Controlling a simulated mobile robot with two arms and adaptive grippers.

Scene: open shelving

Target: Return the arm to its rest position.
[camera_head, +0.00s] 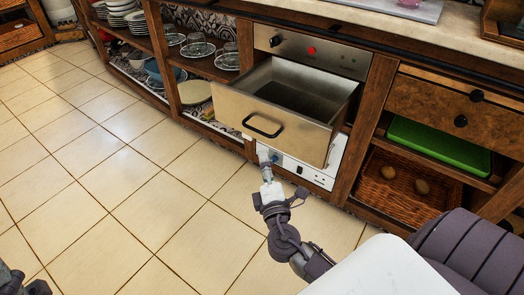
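My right arm reaches in from the lower right, over the floor. My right gripper (265,158) is at its far end, just below the pulled-out drawer's handle. It is small and pale here, and I cannot tell whether its fingers are open or shut. I see no object held in it. The metal drawer (240,110) stands open and looks empty; its dark handle (263,125) is on the front face. Only a dark piece of my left arm shows in the bottom left corner; the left gripper is not visible.
A white appliance panel (310,172) lies under the drawer. Shelves with glass dishes (198,47) and plates stand left of it. A green tray (436,145) and a wicker basket (400,200) are at right. The tiled floor (90,170) is clear.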

